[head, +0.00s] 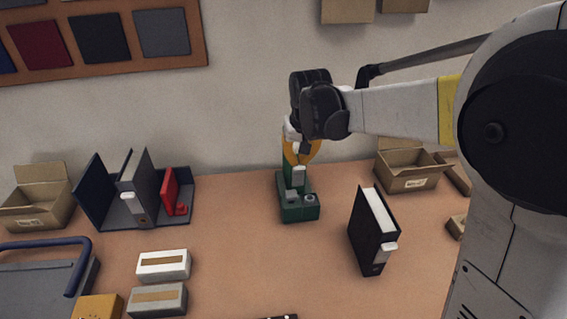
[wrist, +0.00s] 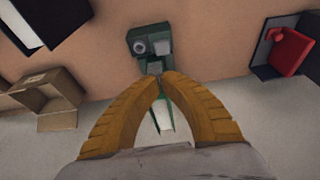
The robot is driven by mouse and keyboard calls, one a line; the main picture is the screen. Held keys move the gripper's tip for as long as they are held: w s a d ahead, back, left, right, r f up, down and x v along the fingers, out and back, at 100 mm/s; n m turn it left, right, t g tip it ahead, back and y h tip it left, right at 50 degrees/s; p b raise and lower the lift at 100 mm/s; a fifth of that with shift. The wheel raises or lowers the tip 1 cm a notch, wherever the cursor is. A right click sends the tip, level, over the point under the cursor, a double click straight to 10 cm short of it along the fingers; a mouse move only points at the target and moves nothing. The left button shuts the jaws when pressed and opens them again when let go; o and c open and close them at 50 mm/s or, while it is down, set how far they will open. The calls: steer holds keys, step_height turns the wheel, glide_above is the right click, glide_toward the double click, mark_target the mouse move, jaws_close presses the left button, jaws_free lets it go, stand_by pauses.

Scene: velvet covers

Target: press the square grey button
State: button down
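A green device (head: 298,212) stands on the table in the middle of the head view. Its top has a square grey button (head: 291,197) and, to the right, a round grey button (head: 310,198). In the wrist view the device (wrist: 150,66) is at top centre, with the round button (wrist: 139,47) left of the square grey one (wrist: 161,47). My gripper (head: 302,160) is above and behind the buttons in the head view. Its orange fingertips (wrist: 162,77) meet with nothing visible between them, just below the square button in the wrist picture. They partly hide the device's rear part.
A dark binder (head: 366,238) stands to the right, with an open cardboard box (head: 407,178) behind it. White boxes (head: 163,265) lie front left. The table before the device is clear.

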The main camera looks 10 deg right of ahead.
mark_target(292, 190)
steer(key=shift+w+a+f, duration=0.25)
steer(key=shift+w+f, duration=0.45)
steer(key=shift+w, duration=0.05)
steer(key=shift+f, duration=0.1)
steer(key=b+x, duration=0.1)
steer(key=x, duration=0.3)
steer(key=b+x, duration=0.2)
steer(key=x, duration=0.2)
steer(key=s+b+x, duration=0.1)
steer(key=b+x, duration=0.1)
steer(key=x, duration=0.2)
steer(key=shift+w+f, duration=0.1)
steer(key=shift+f, duration=0.85)
